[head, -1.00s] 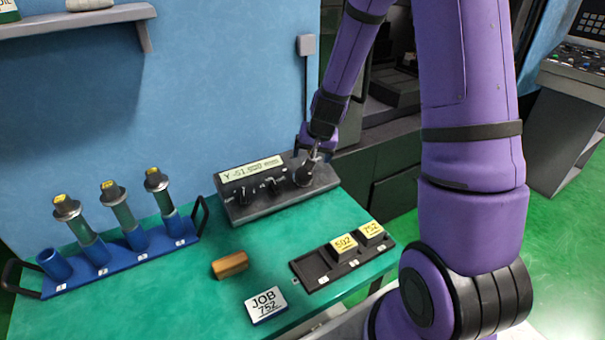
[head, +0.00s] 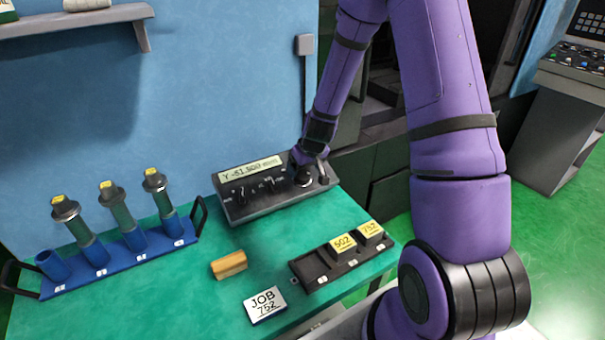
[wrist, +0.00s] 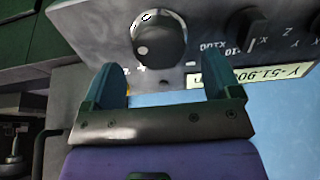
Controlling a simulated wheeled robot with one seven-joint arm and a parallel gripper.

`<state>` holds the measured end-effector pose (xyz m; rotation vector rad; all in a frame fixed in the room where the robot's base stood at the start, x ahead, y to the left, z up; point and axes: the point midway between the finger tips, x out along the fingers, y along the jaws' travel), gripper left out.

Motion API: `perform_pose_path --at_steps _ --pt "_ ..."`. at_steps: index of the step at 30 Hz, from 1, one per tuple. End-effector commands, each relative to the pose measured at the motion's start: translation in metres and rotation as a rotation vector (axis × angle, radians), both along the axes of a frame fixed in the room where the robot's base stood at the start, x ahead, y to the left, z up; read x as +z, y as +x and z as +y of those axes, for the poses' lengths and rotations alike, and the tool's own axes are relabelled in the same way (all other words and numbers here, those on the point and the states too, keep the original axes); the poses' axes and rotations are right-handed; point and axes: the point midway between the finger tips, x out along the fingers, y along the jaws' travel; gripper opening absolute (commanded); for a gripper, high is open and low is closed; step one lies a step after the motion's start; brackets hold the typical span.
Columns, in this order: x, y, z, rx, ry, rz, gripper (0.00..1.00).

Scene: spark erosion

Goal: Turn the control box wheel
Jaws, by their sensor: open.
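The control box (head: 240,208) is a grey, sloped box at the back of the green bench. Its display (head: 250,168) shows a Y reading starting with -51. Its dark round wheel (head: 303,178) is on the right part of the panel, partly covered by my gripper (head: 309,165) in the head view. In the wrist view the wheel (wrist: 160,40) lies just beyond the fingertips, roughly centred between them. My gripper (wrist: 164,75) is open, with nothing between its fingers. Whether a finger touches the wheel cannot be told.
Smaller selector knobs (wrist: 247,28) sit beside the wheel. A blue rack (head: 120,258) with several green-bodied holders stands left. A wooden block (head: 229,265), a JOB 752 card (head: 265,305) and a black tray (head: 310,270) with yellow-topped blocks lie in front. The wall is behind.

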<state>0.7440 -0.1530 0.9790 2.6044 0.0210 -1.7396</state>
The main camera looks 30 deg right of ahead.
Motion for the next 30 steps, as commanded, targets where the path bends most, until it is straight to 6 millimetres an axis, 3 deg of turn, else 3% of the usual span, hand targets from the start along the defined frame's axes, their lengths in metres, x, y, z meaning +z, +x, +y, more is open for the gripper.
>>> perform_pose_path --at_steps 9,21,23,27,30 --pt "-0.031 0.012 0.0 -0.002 0.001 0.002 0.83" --pt "-0.035 0.014 0.0 -0.002 0.001 0.0 0.83" --pt "-0.035 0.014 0.0 -0.002 0.001 0.0 0.72" --pt "-0.035 0.014 0.0 -0.002 0.001 0.001 0.4" --pt "-0.036 0.014 0.0 -0.002 0.001 0.001 0.37"
